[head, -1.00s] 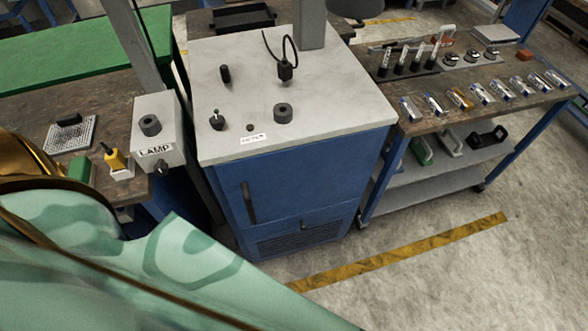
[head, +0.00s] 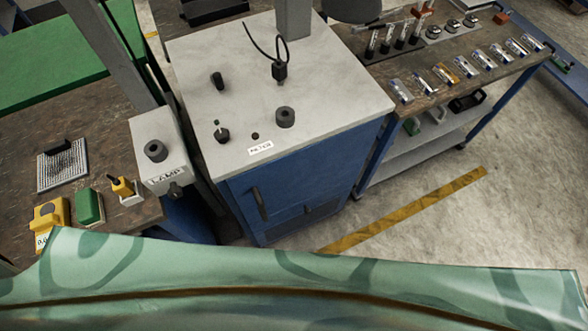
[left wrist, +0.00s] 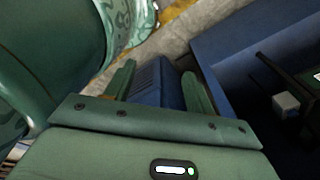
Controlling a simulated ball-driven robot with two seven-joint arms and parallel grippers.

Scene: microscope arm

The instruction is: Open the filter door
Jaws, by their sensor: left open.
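The blue cabinet (head: 300,170) with a light grey top stands in the middle of the head view. The left gripper does not show in the head view, and my right gripper is in neither view.
A grey LAMP box (head: 160,148) stands left of the cabinet, beside a brown bench (head: 100,205). A shelved cart (head: 425,150) with vials stands on the right. Floor with a yellow stripe (head: 410,208) is clear at the front right. My green patterned body covers the bottom.

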